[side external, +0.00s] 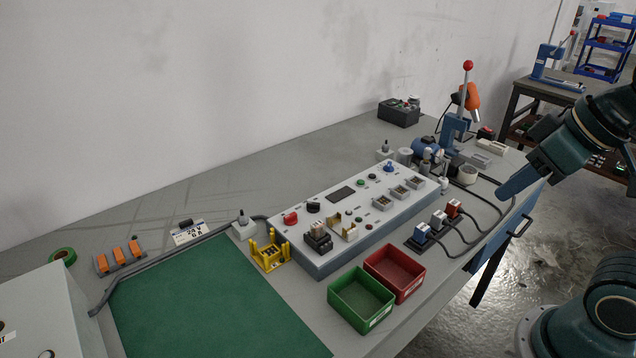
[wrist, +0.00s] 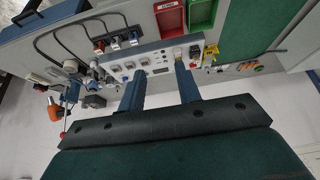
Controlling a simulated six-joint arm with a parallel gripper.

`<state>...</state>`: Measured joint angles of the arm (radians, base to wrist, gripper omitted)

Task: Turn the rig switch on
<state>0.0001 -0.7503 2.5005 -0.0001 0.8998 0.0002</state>
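The grey rig panel (side external: 345,245) lies on the bench and carries a red knob (side external: 290,217), a black knob (side external: 313,207), a blue knob (side external: 389,166), a dark display, small buttons and sockets. I cannot tell which control is the rig switch or read its setting. The panel also shows in the wrist view (wrist: 120,68), beyond my fingers. My gripper (wrist: 159,70) is open and empty, its two blue fingers well apart. In the side view my gripper (side external: 518,181) is at the right, above the bench's front edge, apart from the panel.
Green (side external: 360,299) and red (side external: 394,272) bins stand in front of the panel. Cabled plugs (side external: 438,219) lie at its right. A yellow holder (side external: 269,250) is at its left end. A lever press (side external: 456,125) stands behind right. The green mat (side external: 205,300) is bare.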

